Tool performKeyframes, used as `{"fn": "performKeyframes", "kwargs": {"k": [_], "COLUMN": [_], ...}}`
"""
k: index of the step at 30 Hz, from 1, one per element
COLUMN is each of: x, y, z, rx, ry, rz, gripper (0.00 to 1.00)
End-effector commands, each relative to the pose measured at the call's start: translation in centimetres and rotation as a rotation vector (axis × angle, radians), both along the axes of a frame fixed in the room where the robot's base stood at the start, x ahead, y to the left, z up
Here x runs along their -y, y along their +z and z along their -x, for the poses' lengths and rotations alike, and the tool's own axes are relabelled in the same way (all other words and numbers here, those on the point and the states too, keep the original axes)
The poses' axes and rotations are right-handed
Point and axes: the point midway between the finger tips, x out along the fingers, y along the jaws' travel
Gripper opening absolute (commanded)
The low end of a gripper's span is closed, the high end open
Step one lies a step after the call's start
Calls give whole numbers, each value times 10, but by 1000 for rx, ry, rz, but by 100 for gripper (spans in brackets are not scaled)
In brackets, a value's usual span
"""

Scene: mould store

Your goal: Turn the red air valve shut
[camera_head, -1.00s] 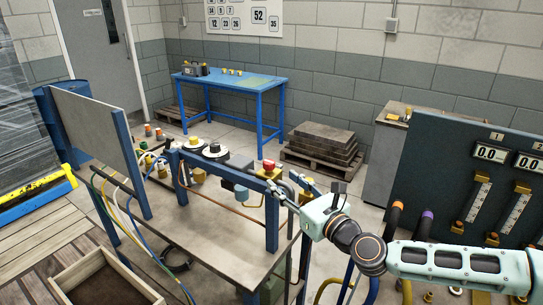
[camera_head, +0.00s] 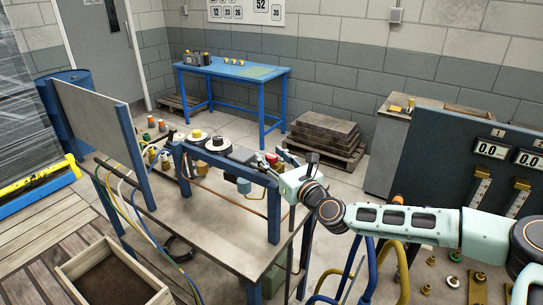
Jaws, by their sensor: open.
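The red air valve (camera_head: 271,158) shows as a small red patch at the right end of the blue-framed bench rail, largely hidden by my gripper. My gripper (camera_head: 262,161) is open and right at the valve, reaching in from the right. Its fingers are small and dark here, and I cannot tell whether they touch the valve or stand around it.
The blue rail (camera_head: 230,174) crosses the bench (camera_head: 205,225), with a grey-blue box beneath it. White discs with yellow and black knobs (camera_head: 218,144) stand behind it. An upright panel (camera_head: 90,130) is at left, hoses hang below it, and a gauge board (camera_head: 455,165) stands at right.

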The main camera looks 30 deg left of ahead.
Motion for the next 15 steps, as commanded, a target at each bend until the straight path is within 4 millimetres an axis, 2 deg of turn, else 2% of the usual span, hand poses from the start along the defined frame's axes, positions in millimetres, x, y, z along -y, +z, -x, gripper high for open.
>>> {"fn": "performKeyframes", "kwargs": {"k": [8, 15], "x": [-1, -1], "y": [0, 0], "z": [0, 0], "rx": [0, 0], "ry": [1, 1], "rz": [0, 0], "gripper": [42, 15]}}
